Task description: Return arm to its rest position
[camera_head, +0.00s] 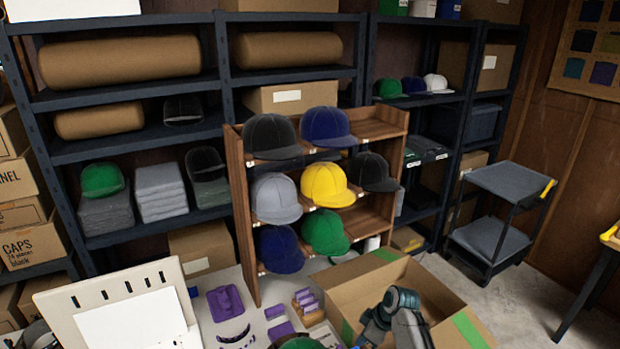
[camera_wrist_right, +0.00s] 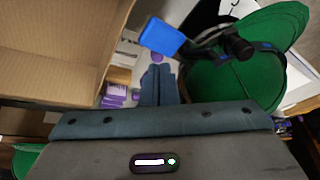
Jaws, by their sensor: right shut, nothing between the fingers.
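My right arm (camera_head: 402,320) comes up from the bottom of the head view, in front of the open cardboard box. Its gripper is hard to make out there. In the right wrist view the two fingers of my right gripper (camera_wrist_right: 157,85) are together, with nothing between them. They point over a light work surface with purple pieces (camera_wrist_right: 115,97), between the box on the left and a green cap (camera_wrist_right: 240,75) on the right. My left gripper is not in view.
The open cardboard box (camera_head: 455,292) is close beside my right arm. A wooden rack (camera_head: 240,185) of caps stands behind it. A white slotted board (camera_head: 60,300) is at the lower left. A grey cart (camera_head: 505,185) stands right, with clear floor (camera_head: 520,300) in front.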

